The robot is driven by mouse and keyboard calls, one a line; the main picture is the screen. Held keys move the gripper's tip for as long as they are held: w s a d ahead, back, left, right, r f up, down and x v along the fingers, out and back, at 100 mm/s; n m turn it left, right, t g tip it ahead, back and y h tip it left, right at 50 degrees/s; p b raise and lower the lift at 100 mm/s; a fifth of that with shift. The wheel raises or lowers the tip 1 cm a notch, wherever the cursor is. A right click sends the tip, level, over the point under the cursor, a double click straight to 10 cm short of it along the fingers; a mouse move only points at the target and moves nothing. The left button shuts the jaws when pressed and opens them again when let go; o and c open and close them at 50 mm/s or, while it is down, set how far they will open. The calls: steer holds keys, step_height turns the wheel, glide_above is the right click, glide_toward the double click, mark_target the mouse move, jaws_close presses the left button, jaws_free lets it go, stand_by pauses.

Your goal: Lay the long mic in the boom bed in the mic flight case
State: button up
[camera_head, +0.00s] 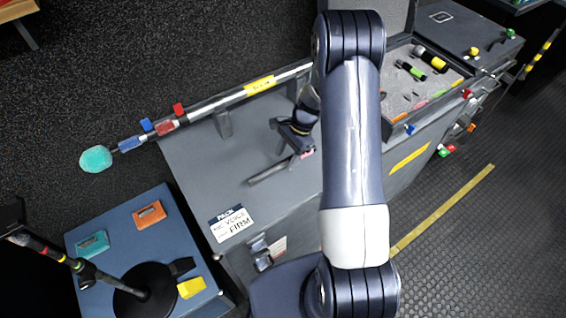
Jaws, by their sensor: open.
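A slim dark bar (268,173), which looks like the long mic, lies on the grey case top, with a small pink patch at its right end. My gripper (298,143) is open over that right end. I cannot tell whether the fingers touch the bar. The mic flight case (391,117) stands open at the upper right with a speckled grey foam inside. A mic with a green band (411,71) and a thicker one with a yellow band (430,60) lie in it. My arm hides its left part, and I cannot make out the boom bed.
A boom pole (232,97) with a teal tip (95,159) runs along the grey top's back edge on supports. A blue case (112,222) with coloured blocks and a round black stand base (147,291) is at lower left.

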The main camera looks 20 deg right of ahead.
steer(key=shift+x, duration=1)
jaws_close()
